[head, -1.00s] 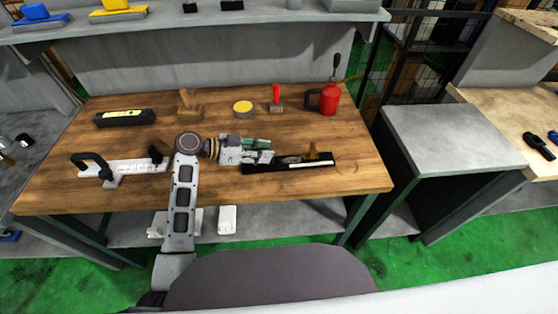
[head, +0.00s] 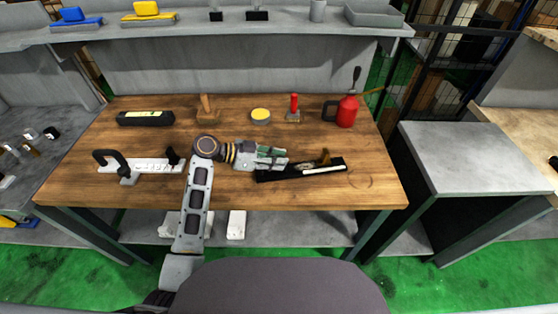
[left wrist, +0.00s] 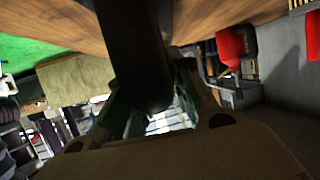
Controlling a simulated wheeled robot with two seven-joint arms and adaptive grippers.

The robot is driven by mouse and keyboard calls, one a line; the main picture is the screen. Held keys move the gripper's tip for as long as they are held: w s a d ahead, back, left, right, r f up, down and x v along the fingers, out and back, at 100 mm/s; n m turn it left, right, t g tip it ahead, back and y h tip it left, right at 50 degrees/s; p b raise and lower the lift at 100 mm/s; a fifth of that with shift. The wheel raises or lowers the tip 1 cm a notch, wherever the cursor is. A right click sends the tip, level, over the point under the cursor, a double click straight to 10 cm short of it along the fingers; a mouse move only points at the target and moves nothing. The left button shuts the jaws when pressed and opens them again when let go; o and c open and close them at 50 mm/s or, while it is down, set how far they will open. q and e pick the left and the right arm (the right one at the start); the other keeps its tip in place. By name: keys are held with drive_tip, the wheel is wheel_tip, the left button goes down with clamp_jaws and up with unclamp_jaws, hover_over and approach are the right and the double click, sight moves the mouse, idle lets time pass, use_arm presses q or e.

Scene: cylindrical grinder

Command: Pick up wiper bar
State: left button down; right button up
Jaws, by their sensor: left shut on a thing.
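The wiper bar is a long black bar (head: 335,166) with a white strip and a brown piece along it, in the middle right of the wooden table in the head view. My left gripper (head: 279,162) is shut on it near its left end, reaching in from the left. In the left wrist view the dark bar (left wrist: 135,50) passes between my fingers (left wrist: 150,112) and hides much of them. I cannot tell whether the bar touches the table. My right gripper is not in view.
On the wooden table (head: 90,190) stand a red oil can (head: 346,110), a red-handled brush (head: 294,108), a yellow-topped tin (head: 261,116), a wooden-handled tool (head: 207,108), a black level-like bar (head: 145,118) and a black-handled fixture (head: 122,163). The table's right front is clear.

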use_arm(q)
drive_tip(key=shift+r, duration=0.6)
drive_tip(key=shift+a+r+p, duration=0.25)
drive_tip(key=shift+r+p, duration=0.2)
drive_tip(key=shift+r, duration=0.15)
drive_tip(key=shift+a+r+p, duration=0.2)
drive_tip(key=shift+r+p, duration=0.25)
drive_tip(key=shift+r, duration=0.1)
drive_tip(key=s+a, duration=0.1)
drive_tip(key=a, duration=0.7)
drive_tip(key=s+a+b, duration=0.1)
drive_tip(key=s+a, duration=0.1)
drive_tip(key=a, duration=0.6)
drive_tip(key=shift+s+a+b, duration=0.25)
drive_tip(key=shift+a+b, duration=0.05)
drive_tip(key=shift+a, duration=0.1)
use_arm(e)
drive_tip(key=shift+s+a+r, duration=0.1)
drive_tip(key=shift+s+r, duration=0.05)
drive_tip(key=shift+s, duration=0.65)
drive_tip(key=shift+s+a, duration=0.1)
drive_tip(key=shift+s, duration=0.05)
